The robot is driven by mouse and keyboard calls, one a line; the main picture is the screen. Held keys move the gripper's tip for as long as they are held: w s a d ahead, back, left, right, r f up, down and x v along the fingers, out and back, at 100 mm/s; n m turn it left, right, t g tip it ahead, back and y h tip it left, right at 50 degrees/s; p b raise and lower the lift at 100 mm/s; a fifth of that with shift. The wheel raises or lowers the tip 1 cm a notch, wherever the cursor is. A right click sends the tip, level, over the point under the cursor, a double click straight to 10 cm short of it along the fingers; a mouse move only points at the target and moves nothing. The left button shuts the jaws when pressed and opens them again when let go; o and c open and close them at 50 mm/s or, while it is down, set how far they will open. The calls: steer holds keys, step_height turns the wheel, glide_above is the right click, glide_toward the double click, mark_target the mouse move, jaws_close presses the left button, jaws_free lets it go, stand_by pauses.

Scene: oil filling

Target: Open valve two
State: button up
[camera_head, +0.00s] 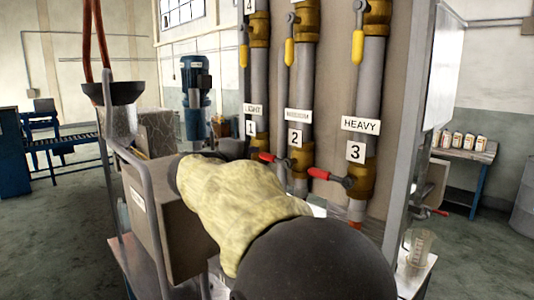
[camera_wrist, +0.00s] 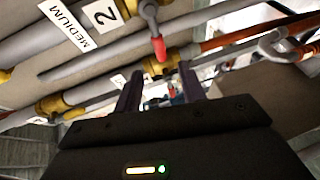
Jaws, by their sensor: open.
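Valve two is the brass valve (camera_head: 302,156) on the middle pipe, below the label "2" (camera_head: 295,137). Its red handle (camera_head: 268,157) sticks out left, crosswise to the pipe, towards pipe one. In the wrist view the red handle (camera_wrist: 158,48) hangs near the "MEDIUM 2" label (camera_wrist: 72,24), its tip pointing down towards my fingers. My gripper (camera_wrist: 160,76) is open, its two fingers apart below the handle in the picture, with nothing seen held. The handle appears beyond the fingertips; contact cannot be told. In the head view my arm hides the gripper.
The valve-three handle (camera_head: 325,174), also red, sticks out left beside the "HEAVY" pipe. Yellow handles (camera_head: 290,50) hang higher on the pipes. A metal box (camera_head: 170,220) and frame stand at left. A clear jug (camera_head: 419,246) stands low at right.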

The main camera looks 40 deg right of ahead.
mark_target(266, 158)
steer(key=p+x, duration=0.3)
steer(key=x, duration=0.8)
steer(key=shift+d+p, duration=0.1)
steer(key=shift+p, duration=0.25)
steer(key=shift+c, duration=0.2)
jaws_close()
